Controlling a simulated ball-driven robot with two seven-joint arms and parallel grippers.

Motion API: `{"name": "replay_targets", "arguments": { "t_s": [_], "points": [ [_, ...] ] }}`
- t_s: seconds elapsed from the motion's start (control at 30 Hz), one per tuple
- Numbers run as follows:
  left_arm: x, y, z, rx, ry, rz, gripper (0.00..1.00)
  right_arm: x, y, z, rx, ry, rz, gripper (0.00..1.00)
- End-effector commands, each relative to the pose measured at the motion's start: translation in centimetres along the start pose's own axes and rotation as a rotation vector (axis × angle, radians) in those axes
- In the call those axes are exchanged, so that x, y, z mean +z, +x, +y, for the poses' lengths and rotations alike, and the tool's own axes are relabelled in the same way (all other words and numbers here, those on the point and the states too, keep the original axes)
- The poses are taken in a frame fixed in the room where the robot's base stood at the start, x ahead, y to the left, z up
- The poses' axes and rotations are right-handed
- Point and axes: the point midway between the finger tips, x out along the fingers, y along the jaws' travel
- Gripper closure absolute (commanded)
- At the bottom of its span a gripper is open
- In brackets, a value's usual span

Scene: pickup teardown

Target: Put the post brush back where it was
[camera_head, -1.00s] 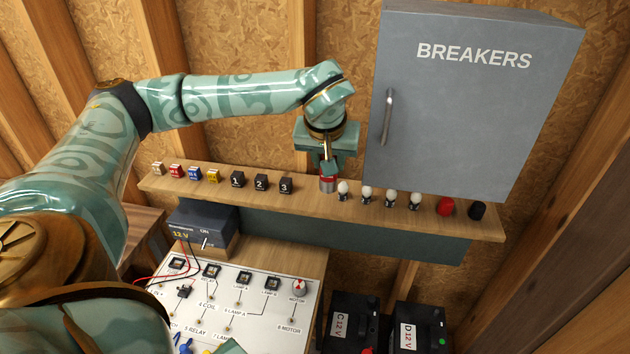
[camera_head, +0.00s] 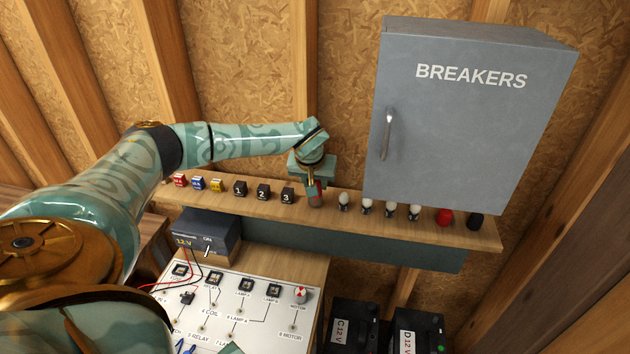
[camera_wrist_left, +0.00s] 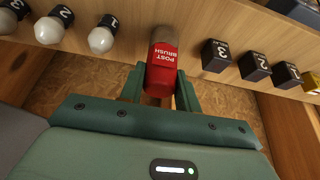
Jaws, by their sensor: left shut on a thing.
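The post brush (camera_wrist_left: 161,66), red with white lettering and a greyish end, is between the fingers of my left gripper (camera_wrist_left: 160,88) in the left wrist view. In the head view my left gripper (camera_head: 313,180) is shut on the brush (camera_head: 316,194) at the wooden shelf (camera_head: 330,214). The brush is in the gap between the black block marked 3 (camera_head: 287,195) and the first white bulb (camera_head: 343,200). I cannot tell whether its lower end touches the shelf. My right gripper does not show.
More bulbs, a red knob (camera_head: 444,217) and a black one (camera_head: 475,221) stand right along the shelf. Several small blocks stand left. The grey BREAKERS cabinet (camera_head: 460,120) hangs close on the right. Below are a 12 V supply (camera_head: 204,233) and a circuit board (camera_head: 225,300).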

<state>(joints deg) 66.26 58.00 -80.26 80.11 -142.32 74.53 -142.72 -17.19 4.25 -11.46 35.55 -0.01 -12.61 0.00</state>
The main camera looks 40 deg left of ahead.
Motion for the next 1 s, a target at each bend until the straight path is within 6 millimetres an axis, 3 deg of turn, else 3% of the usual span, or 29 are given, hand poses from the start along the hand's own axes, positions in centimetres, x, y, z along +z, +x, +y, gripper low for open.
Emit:
{"name": "replay_targets", "arguments": {
  "t_s": [0.43,0.47,0.5,0.53,0.83,1.0],
  "points": [
    [0.4,0.9,0.0,0.0,-0.002,0.001,0.91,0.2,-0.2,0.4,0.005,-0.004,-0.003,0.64],
    [0.4,0.9,0.0,0.0,-0.002,0.001,0.59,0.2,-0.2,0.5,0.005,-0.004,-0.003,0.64],
    [0.4,0.9,0.0,0.0,-0.002,0.001,0.48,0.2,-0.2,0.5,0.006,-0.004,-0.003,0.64],
    [0.4,0.9,0.0,0.0,-0.002,0.001,0.46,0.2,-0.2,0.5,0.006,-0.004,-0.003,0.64],
    [0.2,0.6,0.0,0.001,-0.002,0.002,0.46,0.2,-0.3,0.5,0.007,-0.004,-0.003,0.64],
    [0.1,-1.7,0.0,0.002,-0.002,0.005,0.46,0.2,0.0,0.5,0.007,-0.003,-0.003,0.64]
  ]
}}
